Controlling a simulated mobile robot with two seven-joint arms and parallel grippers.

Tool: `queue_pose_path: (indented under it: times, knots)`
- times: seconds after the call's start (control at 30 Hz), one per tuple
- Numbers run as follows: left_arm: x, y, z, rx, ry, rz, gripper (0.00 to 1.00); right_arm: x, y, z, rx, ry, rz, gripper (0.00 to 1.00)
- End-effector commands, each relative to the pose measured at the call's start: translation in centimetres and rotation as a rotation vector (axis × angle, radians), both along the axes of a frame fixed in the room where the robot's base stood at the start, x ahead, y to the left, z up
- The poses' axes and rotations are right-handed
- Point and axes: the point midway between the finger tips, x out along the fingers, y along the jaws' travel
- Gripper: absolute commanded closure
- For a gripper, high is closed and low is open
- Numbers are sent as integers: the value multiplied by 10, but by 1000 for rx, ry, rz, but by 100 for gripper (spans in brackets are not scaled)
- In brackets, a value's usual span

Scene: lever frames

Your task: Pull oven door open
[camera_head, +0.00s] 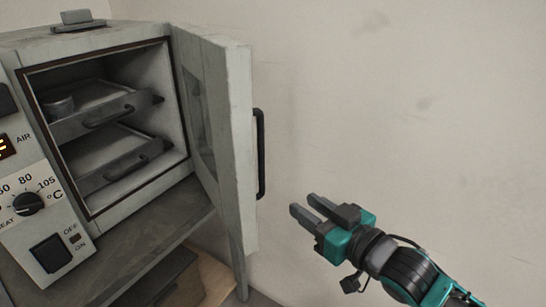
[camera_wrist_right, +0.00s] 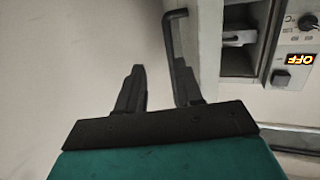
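The oven (camera_head: 105,180) stands at the left of the head view, with its pale door (camera_head: 228,140) swung well open to the right. The door's black bar handle (camera_head: 261,155) faces the bare wall side. It also shows in the right wrist view (camera_wrist_right: 169,38), beyond the right-hand finger. My right gripper (camera_head: 303,206) is right of and below the handle, apart from it in the head view. Its two fingers (camera_wrist_right: 157,72) are spread with nothing between them. My left gripper is in neither view.
A control panel with a dial (camera_head: 27,204) is at the left. The wall (camera_head: 400,100) right of the door leaves free room.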

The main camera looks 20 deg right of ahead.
Motion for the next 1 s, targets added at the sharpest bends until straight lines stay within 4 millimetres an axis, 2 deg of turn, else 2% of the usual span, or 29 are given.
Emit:
queue_pose_path:
  times: [0.03,0.1,0.23,0.47,1.0]
  knots:
    - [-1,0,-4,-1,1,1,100,3,2,21,3,-42,25,64]
    - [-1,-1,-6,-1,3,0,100,3,5,42,18,-75,49,64]
    - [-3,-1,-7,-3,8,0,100,4,8,59,31,-99,70,64]
    - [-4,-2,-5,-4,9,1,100,21,15,60,35,-100,68,64]
    - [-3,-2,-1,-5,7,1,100,98,47,60,31,-100,69,64]
